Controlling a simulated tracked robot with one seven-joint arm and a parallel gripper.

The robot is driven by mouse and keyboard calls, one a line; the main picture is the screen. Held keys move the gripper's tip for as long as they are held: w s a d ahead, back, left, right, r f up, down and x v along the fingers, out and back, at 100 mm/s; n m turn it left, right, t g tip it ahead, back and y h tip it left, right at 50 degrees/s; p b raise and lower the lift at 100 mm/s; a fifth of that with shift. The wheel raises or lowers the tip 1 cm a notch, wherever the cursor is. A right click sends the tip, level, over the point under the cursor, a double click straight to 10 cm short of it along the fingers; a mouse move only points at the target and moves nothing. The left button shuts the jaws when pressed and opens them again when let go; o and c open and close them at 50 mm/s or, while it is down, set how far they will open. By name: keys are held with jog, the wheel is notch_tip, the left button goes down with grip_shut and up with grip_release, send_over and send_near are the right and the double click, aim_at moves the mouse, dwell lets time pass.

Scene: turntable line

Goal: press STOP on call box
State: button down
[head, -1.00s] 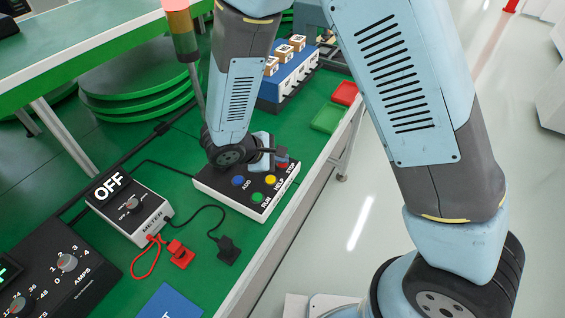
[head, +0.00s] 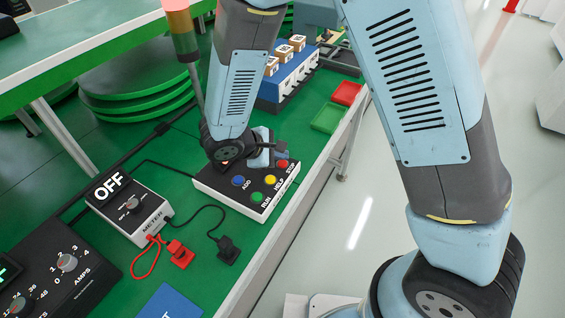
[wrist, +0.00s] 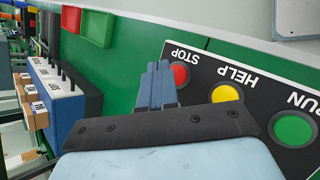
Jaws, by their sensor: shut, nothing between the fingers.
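The call box (head: 225,188) is a black-topped white box on the green bench, with blue ADD, green RUN, yellow HELP and red STOP buttons. The red STOP button (head: 282,163) is at its far right corner. It also shows in the wrist view (wrist: 180,75), beside the fingertips. My gripper (head: 280,155) is shut and empty, just behind the STOP button in the head view. In the wrist view its fingers (wrist: 157,77) lie immediately left of the button. I cannot tell whether they touch the box or hover above it.
A meter (head: 130,208) reading OFF stands left of the call box, with red and black leads beside it. A blue rack with small boxes (head: 288,80) is behind. Green (head: 327,118) and red (head: 346,93) trays lie near the bench edge. A signal tower (head: 183,40) stands behind my arm.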

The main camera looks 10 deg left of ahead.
aim_at(282, 164)
jog(key=shift+r, duration=2.5)
jog(key=w+d+r+m+g+y, duration=0.15)
jog(key=d+r+m+g, duration=0.25)
jog(key=d+r+m, duration=0.9)
jog(key=s+d+r+m+t+y, duration=0.1)
jog(key=s+d+r+m+y, duration=0.1)
jog(key=s+d+r, duration=0.3)
jog(key=s+d+r+m+t+y, duration=0.2)
jog(key=s+d+r, duration=0.4)
jog(key=d, duration=0.7)
notch_tip(282, 164, up, 2)
jog(key=shift+s+r+m+y, duration=0.15)
jog(key=shift+s+m+y, duration=0.15)
jog(key=shift+y, duration=0.35)
